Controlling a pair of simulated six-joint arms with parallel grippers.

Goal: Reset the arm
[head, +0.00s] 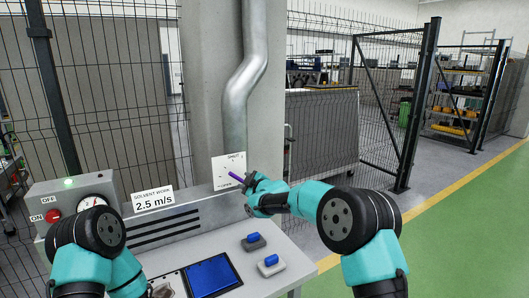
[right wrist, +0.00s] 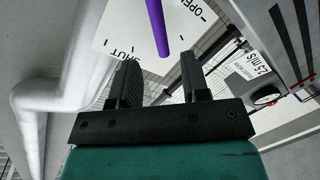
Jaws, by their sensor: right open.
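My right gripper (head: 258,184) is in front of the sign plate on the pillar, by a purple rod (head: 237,178). In the right wrist view its two dark fingers (right wrist: 160,80) are apart with nothing between them. The purple rod (right wrist: 157,25) lies just beyond the fingertips, in line with the gap; I cannot tell whether it touches them. The white plate (right wrist: 125,28) behind it reads SHUT and OPEN. My left arm reaches down at the lower left of the head view; its gripper end is near the bottom edge and unclear.
A grey bench holds a control box (head: 77,199) with a gauge, a 2.5 m/s sign (head: 153,200), a slotted panel, a blue pad (head: 212,276) and two blue-topped blocks (head: 254,241). A bent metal duct (head: 243,80) runs down the pillar. Mesh fencing stands behind.

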